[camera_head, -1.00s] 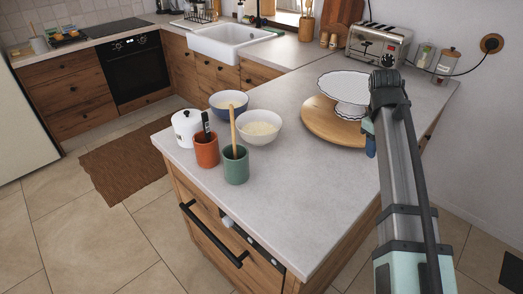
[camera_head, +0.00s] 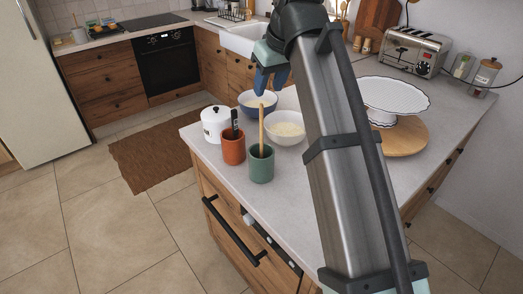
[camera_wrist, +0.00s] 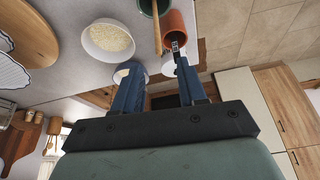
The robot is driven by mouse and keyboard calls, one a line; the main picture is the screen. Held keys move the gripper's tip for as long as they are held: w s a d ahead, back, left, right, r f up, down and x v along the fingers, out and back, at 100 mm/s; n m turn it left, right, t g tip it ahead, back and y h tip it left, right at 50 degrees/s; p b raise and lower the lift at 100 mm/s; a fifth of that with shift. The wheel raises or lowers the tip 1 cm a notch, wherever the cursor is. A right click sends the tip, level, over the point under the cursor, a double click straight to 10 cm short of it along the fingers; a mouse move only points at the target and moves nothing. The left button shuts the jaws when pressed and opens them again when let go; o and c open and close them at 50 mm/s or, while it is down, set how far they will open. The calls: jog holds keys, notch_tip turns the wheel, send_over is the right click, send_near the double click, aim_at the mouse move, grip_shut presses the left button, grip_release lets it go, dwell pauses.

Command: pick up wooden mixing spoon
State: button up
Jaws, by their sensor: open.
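The wooden mixing spoon (camera_head: 261,126) stands upright in a green cup (camera_head: 261,167) near the counter's front left corner. Only its handle shows; its lower end is hidden in the cup. In the wrist view the spoon handle (camera_wrist: 157,32) rises from the green cup (camera_wrist: 149,7) at the top, beyond my fingertips and between them across the picture. My gripper (camera_wrist: 158,66) is open and empty. In the head view my gripper's blue fingers (camera_head: 270,80) appear above and behind the cups, apart from the spoon; my arm hides part of the gripper.
An orange cup (camera_head: 233,150) with a black utensil stands left of the green cup. A white lidded pot (camera_head: 213,125), a white bowl (camera_head: 287,131) and a blue bowl (camera_head: 253,110) are close by. A cake stand (camera_head: 393,95) stands on a round board (camera_head: 403,139) at right.

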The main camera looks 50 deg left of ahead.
aim_at(261, 110)
jog(key=x, duration=0.8)
jog(key=shift+f, duration=0.15)
jog(key=x, duration=0.5)
jog(key=shift+w+d+f, duration=0.1)
jog(key=shift+d+f, duration=0.1)
jog(key=shift+f, duration=0.1)
jog(key=shift+c, duration=0.4)
grip_shut()
